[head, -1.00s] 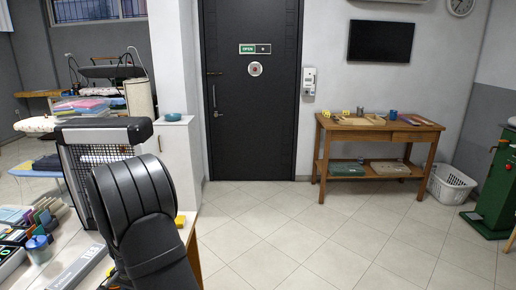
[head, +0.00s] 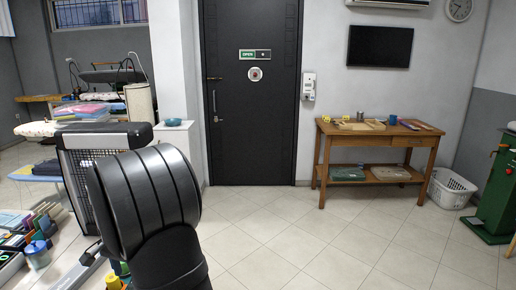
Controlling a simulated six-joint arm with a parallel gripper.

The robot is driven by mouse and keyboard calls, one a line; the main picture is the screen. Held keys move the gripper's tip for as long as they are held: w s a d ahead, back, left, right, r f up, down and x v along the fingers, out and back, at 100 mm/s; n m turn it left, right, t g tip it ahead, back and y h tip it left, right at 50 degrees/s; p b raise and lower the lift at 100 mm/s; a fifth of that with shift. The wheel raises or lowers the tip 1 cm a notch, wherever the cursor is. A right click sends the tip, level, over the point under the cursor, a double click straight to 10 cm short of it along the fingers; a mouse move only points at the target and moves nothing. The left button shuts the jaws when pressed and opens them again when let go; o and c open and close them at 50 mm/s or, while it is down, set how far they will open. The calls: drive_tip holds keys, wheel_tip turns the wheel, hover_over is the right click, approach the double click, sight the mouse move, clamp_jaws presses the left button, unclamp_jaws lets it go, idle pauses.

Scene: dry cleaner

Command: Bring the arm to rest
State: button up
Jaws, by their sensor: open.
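A large black ribbed link of my arm (head: 145,205) fills the lower left of the head view. It stands in front of the counter and hides part of it. My gripper is not in the head view, so its fingers and anything near them cannot be seen.
A cluttered counter with several coloured items, a blue-lidded jar (head: 37,254) and a black mesh-sided frame (head: 90,165) lies left of my arm. A wooden table (head: 375,135), white basket (head: 450,188) and green machine (head: 492,195) stand at right. The tiled floor between (head: 300,235) is clear.

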drive_tip(key=f, duration=1.3)
drive_tip(key=shift+a+f, duration=0.2)
drive_tip(key=shift+w+r+n, duration=0.1)
drive_tip(key=shift+r+n, duration=0.05)
drive_tip(key=shift+n, duration=1.35)
drive_tip(key=n, duration=0.5)
drive_tip(key=shift+n, duration=0.3)
drive_tip(key=n, duration=0.4)
drive_tip(key=shift+n, duration=2.3)
drive_tip(key=shift+w, duration=0.1)
